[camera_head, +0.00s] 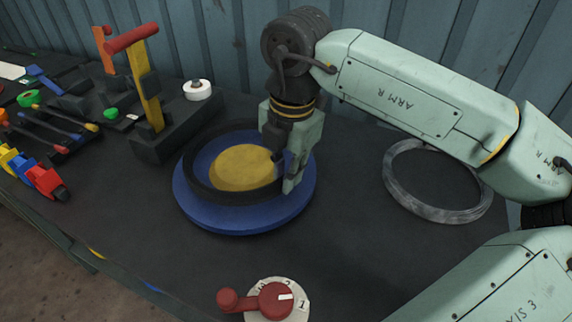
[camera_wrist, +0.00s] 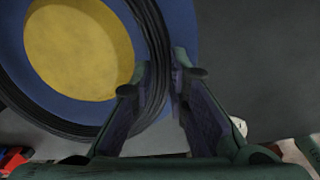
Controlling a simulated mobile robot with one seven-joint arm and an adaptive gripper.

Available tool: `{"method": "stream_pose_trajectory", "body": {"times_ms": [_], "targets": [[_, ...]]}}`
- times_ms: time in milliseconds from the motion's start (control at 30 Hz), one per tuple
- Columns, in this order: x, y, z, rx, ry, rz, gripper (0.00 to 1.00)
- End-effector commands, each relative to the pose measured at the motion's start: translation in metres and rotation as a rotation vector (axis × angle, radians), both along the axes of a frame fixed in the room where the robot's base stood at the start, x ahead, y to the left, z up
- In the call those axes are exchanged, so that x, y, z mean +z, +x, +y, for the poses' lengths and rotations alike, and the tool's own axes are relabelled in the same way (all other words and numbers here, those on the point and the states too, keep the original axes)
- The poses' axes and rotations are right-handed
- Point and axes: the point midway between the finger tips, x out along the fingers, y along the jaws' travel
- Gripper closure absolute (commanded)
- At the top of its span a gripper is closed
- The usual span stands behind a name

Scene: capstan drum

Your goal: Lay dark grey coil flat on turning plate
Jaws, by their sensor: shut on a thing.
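The dark grey coil (camera_head: 235,198) is a ring around the yellow hub (camera_head: 243,167) of the blue turning plate (camera_head: 245,223). It looks set toward the back-left of the plate, and I cannot tell whether it lies fully flat or is held slightly above. My gripper (camera_head: 284,176) points down at the coil's right side. In the wrist view, the coil (camera_wrist: 154,50) passes between the two fingers (camera_wrist: 161,84), which are shut on it. The hub (camera_wrist: 78,50) shows inside the ring. My gripper hides part of the coil's right side in the head view.
A light grey coil (camera_head: 440,213) lies on the dark table at right. A red lever on a numbered dial (camera_head: 275,299) sits in front. A yellow post with a red handle (camera_head: 150,95) and a white roll (camera_head: 198,90) stand behind left. Tools and coloured blocks lie far left.

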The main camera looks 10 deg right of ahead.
Motion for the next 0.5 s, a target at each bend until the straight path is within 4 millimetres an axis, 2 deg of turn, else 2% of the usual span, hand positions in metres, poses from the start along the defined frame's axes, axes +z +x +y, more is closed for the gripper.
{"method": "stream_pose_trajectory", "body": {"times_ms": [500], "targets": [[-0.0062, 0.0008, 0.0003, 0.000, 0.001, -0.004, 1.00]]}}
